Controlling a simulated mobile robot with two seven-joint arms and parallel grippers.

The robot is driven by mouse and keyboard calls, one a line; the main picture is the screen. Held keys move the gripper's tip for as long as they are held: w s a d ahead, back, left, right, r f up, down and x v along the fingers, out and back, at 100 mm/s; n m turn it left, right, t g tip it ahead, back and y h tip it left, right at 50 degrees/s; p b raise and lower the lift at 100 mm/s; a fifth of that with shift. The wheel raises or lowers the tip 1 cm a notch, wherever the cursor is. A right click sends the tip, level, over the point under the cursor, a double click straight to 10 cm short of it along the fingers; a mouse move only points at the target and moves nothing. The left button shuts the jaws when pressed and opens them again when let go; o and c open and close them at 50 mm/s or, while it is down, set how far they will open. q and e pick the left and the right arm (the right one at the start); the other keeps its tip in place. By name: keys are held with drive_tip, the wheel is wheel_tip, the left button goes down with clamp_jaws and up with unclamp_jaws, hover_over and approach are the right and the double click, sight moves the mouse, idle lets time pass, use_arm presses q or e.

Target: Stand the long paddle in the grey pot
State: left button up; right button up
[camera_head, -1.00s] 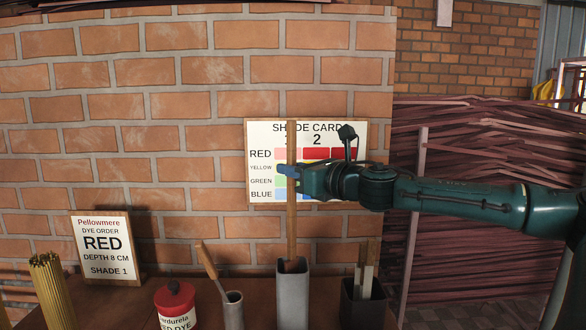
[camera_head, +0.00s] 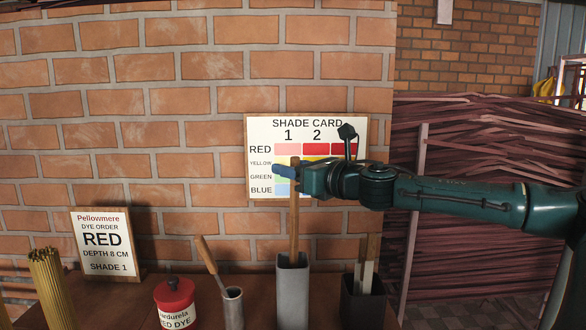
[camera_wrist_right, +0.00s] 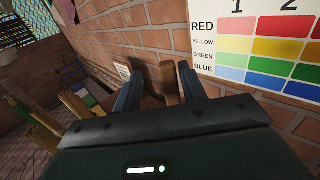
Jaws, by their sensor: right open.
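The long paddle (camera_head: 294,215) stands upright in the tall grey pot (camera_head: 292,297). Its lower end is hidden inside the pot, and its top shows just above my right gripper's height. My right gripper (camera_head: 284,171) reaches in from the right at the paddle's upper end. In the right wrist view the fingers (camera_wrist_right: 160,88) are open, with the brown paddle (camera_wrist_right: 168,78) between them. I cannot tell whether a finger touches it. My left gripper is not in view.
A dark holder (camera_head: 362,303) with short wooden pieces stands right of the pot. To the left are a small cup (camera_head: 232,310) with a wooden-handled tool, a red dye jar (camera_head: 175,294), yellow sticks (camera_head: 50,285) and an order sign (camera_head: 102,243). The shade card (camera_head: 340,122) hangs behind.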

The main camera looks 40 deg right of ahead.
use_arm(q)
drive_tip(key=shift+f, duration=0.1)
use_arm(e)
drive_tip(key=shift+s, duration=0.1)
use_arm(q)
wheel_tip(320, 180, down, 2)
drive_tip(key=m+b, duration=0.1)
drive_tip(key=b, duration=0.5)
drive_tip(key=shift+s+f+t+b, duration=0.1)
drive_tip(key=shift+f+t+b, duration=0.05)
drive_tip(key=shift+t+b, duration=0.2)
use_arm(e)
drive_tip(key=s+d, duration=0.1)
drive_tip(key=s, duration=1.2)
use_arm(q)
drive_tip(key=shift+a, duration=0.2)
